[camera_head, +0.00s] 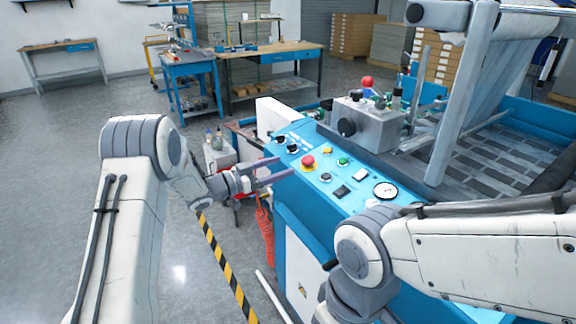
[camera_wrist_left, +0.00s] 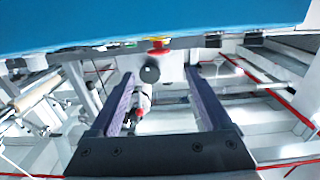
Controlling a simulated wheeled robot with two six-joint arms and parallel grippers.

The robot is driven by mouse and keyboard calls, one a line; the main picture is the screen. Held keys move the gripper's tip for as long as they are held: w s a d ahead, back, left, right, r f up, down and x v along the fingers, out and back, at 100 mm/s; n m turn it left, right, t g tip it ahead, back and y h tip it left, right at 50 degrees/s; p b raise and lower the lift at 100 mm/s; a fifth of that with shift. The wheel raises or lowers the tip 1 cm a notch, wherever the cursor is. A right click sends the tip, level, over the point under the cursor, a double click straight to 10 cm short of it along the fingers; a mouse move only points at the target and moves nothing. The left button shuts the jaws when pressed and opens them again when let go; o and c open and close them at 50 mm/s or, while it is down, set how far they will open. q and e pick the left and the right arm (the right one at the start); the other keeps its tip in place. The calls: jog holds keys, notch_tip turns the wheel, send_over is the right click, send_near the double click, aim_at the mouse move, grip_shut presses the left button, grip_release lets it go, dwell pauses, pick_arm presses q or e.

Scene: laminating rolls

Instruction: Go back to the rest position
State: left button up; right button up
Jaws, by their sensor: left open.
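My left gripper (camera_head: 272,170) is open and empty in the head view. Its fingers point right, close to the left edge of the blue control panel (camera_head: 375,172). In the left wrist view, the two dark fingers of my left gripper (camera_wrist_left: 160,82) are spread, with nothing held between them. A blue panel edge (camera_wrist_left: 150,22) fills the top of that view. My right arm comes in from the right in front of the machine, and its gripper is out of view.
The panel carries a red stop button (camera_head: 308,161), several knobs and a gauge (camera_head: 386,190). A red coiled hose (camera_head: 266,235) hangs below my left gripper. Workbenches (camera_head: 270,58) stand at the back. Open floor (camera_head: 60,130) lies at the left.

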dwell(0.3)
pick_arm(q)
jog(key=s+d+r+n+y+p, duration=0.35)
jog(key=s+d+r+y, duration=0.25)
jog(key=y, duration=0.3)
jog(key=s+a+g+y+p, duration=0.1)
jog(key=s+g, duration=0.4)
jog(key=s, duration=1.4)
jog(key=s+a+g+y+p, duration=0.2)
jog(key=s+g, duration=0.3)
jog(key=s, duration=1.4)
jog(key=shift+f+g+y+p, duration=0.3)
jog(key=shift+y, duration=0.5)
